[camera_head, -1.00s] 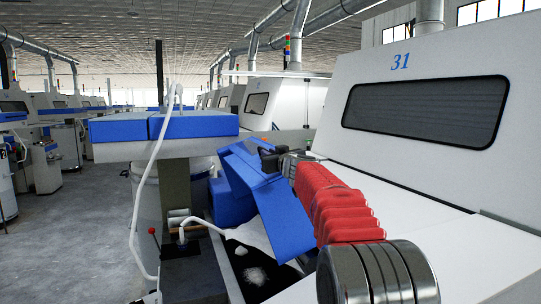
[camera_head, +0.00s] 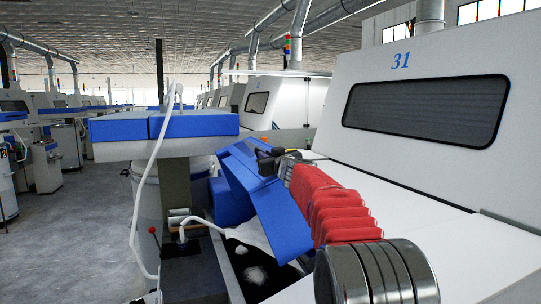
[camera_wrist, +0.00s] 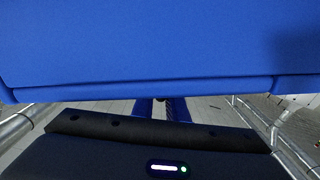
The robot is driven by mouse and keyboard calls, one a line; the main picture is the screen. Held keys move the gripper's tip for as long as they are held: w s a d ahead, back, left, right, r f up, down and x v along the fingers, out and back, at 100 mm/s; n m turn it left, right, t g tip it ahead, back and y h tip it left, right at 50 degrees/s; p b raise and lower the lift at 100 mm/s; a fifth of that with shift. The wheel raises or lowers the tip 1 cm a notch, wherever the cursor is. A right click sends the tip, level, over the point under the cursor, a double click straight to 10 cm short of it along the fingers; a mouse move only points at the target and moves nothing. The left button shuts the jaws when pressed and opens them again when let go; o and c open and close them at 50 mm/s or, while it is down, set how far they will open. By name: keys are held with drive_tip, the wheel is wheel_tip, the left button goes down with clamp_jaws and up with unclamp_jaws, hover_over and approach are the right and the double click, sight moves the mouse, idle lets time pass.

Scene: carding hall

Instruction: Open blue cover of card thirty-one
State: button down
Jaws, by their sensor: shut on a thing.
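The blue cover (camera_head: 277,213) of card 31 stands tilted up beside the white machine (camera_head: 410,170), which bears the number 31. Below the cover a dark inside with white fibre (camera_head: 255,275) shows. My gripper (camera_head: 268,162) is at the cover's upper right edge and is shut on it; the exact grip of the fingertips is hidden. In the wrist view the blue cover (camera_wrist: 160,45) fills the top of the picture, close in front of my gripper's dark body.
A blue-topped white beam (camera_head: 190,127) spans the left, with a white hose (camera_head: 150,185) hanging in front. A red-knobbed lever (camera_head: 153,232) stands lower left. The grey aisle floor (camera_head: 70,235) is free. The machine's white sloping top lies close on the right.

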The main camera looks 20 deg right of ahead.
sight(266, 181)
drive_tip(key=shift+n, duration=0.6)
drive_tip(key=shift+a+f, duration=0.6)
drive_tip(key=shift+a, duration=0.3)
drive_tip(key=shift+a+f, duration=0.6)
drive_tip(key=shift+a, duration=0.25)
drive_tip(key=c, duration=1.9)
unclamp_jaws()
drive_tip(key=shift+o, duration=0.5)
drive_tip(key=shift+d+f, duration=0.1)
drive_tip(key=s, duration=1.3)
drive_tip(key=shift+s, duration=0.4)
